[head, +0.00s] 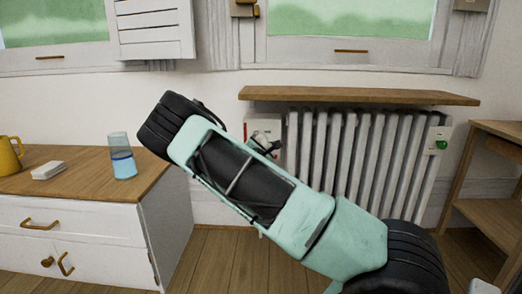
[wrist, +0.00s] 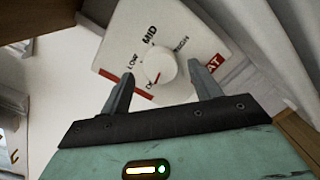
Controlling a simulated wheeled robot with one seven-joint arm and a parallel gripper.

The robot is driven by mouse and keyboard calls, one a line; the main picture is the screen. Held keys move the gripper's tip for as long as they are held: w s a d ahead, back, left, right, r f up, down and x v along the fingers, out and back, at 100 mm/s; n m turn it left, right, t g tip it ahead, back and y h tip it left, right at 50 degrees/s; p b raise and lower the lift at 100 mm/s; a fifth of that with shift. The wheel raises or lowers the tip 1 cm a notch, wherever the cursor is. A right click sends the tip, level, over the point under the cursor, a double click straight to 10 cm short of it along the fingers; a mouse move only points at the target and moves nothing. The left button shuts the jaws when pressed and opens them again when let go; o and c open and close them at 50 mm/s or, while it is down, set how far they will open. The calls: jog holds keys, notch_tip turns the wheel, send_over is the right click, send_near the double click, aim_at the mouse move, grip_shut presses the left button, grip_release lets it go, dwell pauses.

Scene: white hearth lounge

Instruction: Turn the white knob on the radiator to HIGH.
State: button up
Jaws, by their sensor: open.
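The white knob (wrist: 160,65) sits on a white dial plate (wrist: 185,35) marked LOW, MID and HIGH, with a red band. A small red mark on the knob points down-left, toward a partly hidden label starting with O. My gripper (wrist: 161,76) is open, with one finger on each side of the knob and nothing held; whether they touch it is unclear. In the head view, the radiator (head: 365,150) stands under a wooden shelf, and my gripper (head: 264,143) is at its left end, where my arm hides much of the plate.
A green knob (head: 441,145) is on a white plate at the radiator's right end. A wooden shelf (head: 360,96) overhangs the radiator. A cabinet (head: 70,212) at left holds a glass (head: 122,158), a white block (head: 48,170) and a yellow mug (head: 9,155). A wooden stand (head: 490,205) is at right.

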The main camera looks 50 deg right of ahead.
jog(key=shift+x, duration=0.75)
jog(key=c, duration=1)
